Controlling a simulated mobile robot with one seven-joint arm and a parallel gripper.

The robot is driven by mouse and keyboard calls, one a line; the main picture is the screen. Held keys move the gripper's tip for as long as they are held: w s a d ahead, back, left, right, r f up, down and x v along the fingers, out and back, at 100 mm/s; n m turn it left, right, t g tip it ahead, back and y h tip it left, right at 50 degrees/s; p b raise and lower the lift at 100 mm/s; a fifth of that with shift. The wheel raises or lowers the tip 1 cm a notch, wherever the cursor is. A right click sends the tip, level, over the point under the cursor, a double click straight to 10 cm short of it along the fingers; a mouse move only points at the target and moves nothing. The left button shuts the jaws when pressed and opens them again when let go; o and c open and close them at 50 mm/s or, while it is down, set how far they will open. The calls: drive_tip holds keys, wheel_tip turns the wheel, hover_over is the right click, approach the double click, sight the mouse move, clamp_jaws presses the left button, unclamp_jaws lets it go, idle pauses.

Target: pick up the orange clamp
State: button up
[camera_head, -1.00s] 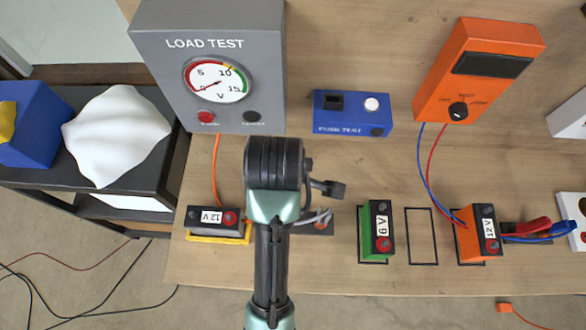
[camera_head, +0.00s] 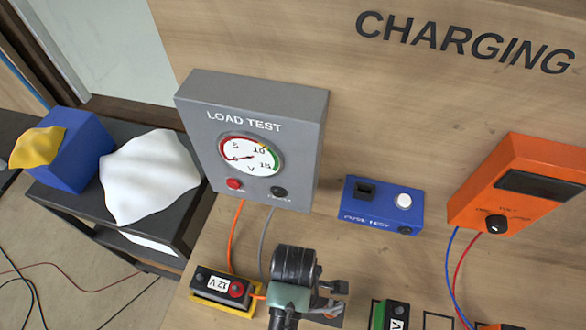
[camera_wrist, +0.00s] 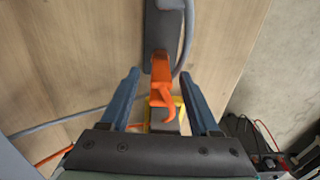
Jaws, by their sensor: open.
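The orange clamp (camera_wrist: 161,75) lies between my fingers in the wrist view, its hooked end toward the bottom of the picture and its other end over a dark strip (camera_wrist: 162,28). My gripper (camera_wrist: 161,73) is open, with one blue-grey finger on each side of the clamp. I cannot tell whether either finger touches it. In the head view my arm's end covers most of the clamp's area; a small orange piece (camera_head: 258,297) shows beside the 12 V battery (camera_head: 216,284), and I cannot tell if it is the clamp.
A grey cable (camera_wrist: 187,45) curves close by the clamp. The grey load tester (camera_head: 312,140) stands behind my gripper, with the blue fuse tester (camera_head: 380,208) and orange charger (camera_head: 520,185) to the right. A green battery (camera_head: 392,315) is right of my gripper.

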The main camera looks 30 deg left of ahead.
drive_tip(key=shift+f+p, duration=0.3)
drive_tip(key=shift+f, duration=1.7)
clamp_jaws()
